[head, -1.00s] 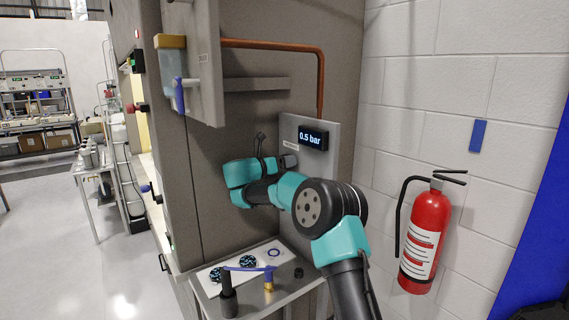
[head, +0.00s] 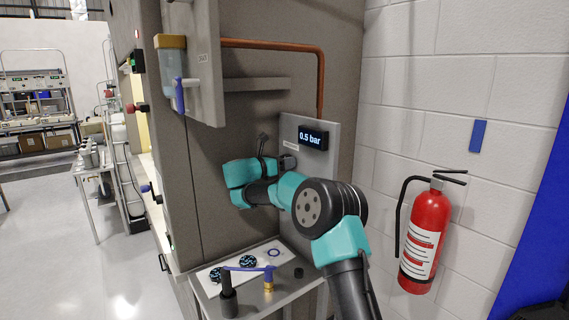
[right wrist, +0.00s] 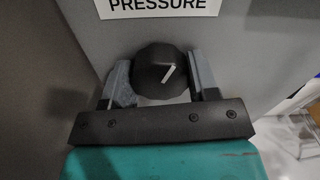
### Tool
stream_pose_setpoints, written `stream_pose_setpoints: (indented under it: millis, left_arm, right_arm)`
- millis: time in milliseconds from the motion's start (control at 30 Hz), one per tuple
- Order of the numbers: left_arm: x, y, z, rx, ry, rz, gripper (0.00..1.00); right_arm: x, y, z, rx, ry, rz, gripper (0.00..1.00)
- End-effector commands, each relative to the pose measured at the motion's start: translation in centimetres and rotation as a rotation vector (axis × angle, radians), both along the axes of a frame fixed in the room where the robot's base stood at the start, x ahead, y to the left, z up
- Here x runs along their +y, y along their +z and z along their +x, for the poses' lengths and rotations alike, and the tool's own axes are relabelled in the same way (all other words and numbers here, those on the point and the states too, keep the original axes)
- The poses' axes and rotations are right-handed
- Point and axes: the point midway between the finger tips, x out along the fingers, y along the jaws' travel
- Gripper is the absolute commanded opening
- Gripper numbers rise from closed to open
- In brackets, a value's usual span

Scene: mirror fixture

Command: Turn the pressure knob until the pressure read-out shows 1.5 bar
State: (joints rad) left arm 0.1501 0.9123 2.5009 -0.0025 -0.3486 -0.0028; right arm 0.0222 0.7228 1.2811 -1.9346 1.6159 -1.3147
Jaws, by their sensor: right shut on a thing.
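The pressure read-out (head: 313,138) on the grey panel shows 0.5 bar in the head view. The black pressure knob (right wrist: 161,71) shows in the right wrist view, under a label reading PRESSURE (right wrist: 160,5). Its white pointer mark leans slightly right of straight up. My right gripper (right wrist: 163,78) has one finger on each side of the knob and is shut on it. In the head view my right gripper (head: 286,162) is at the panel, just below and left of the read-out, and the knob is mostly hidden there. My left gripper is not in view.
A small metal table (head: 296,290) below the arm holds a white mat with dark round parts, a blue-handled tool and a black post. A red fire extinguisher (head: 424,235) hangs on the right wall. A copper pipe (head: 321,80) runs down above the panel.

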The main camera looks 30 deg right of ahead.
Motion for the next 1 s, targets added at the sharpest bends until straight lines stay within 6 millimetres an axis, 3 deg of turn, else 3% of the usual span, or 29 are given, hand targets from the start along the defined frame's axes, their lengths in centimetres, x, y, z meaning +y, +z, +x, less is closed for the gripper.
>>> stream_pose_setpoints:
  millis: [700, 1000]
  left_arm:
    - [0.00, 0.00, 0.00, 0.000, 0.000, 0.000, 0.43]
    - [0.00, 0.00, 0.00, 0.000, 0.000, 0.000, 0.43]
  right_arm:
    - [0.00, -0.01, -0.07, -0.633, 0.000, 0.056, 0.31]
    - [0.00, -0.02, -0.08, -0.805, 0.000, 0.071, 0.31]
